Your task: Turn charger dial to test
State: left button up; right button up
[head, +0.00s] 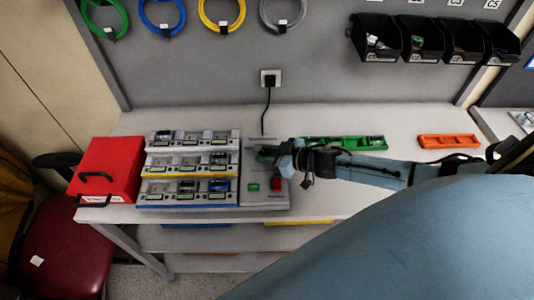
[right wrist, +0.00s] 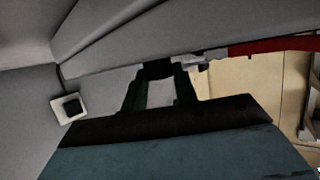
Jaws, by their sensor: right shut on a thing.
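The battery charger (head: 190,207) stands on the bench, with stepped rows of bays edged in white, yellow and blue. Its grey control panel (head: 262,199) is on its right side, with a green button (head: 252,187) and a red switch (head: 277,184). My right gripper (head: 264,155) reaches in from the right over the upper part of this panel. It is shut at the dial's place; the dial and its setting are hidden by the fingers. In the right wrist view, the fingers (right wrist: 158,72) meet at a dark area against the charger. My left gripper is not in view.
A red box (head: 108,165) stands left of the charger. A green tray (head: 345,142) and an orange tray (head: 448,141) lie on the bench to the right. A black cable runs up to a wall socket (head: 270,78). Black bins (head: 376,40) hang on the wall.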

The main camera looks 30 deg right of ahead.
jog(key=shift+w+d+n+g+y, duration=0.1)
jog(key=shift+n+g+y, duration=0.2)
jog(key=shift+n+y, duration=0.2)
jog(key=shift+w+d+n+g+y, duration=0.1)
jog(key=shift+n+g+y, duration=0.2)
jog(key=shift+n+y, duration=0.2)
jog(key=shift+d+n+g+y+b, duration=0.1)
jog(key=shift+n+g+y+b, duration=0.5)
jog(key=shift+n+b, duration=0.2)
jog(key=n+g+y+b, duration=0.2)
jog(key=n+g, duration=0.1)
jog(key=shift+w+f+b, duration=0.1)
jog(key=shift+f+b, duration=0.05)
jog(key=shift+b, duration=0.25)
jog(key=shift+n+g+y+b, duration=0.6)
jog(key=shift+n+g+b, duration=0.3)
jog(key=shift+b, duration=0.1)
jog(key=o, duration=1)
jog(key=shift+c, duration=0.2)
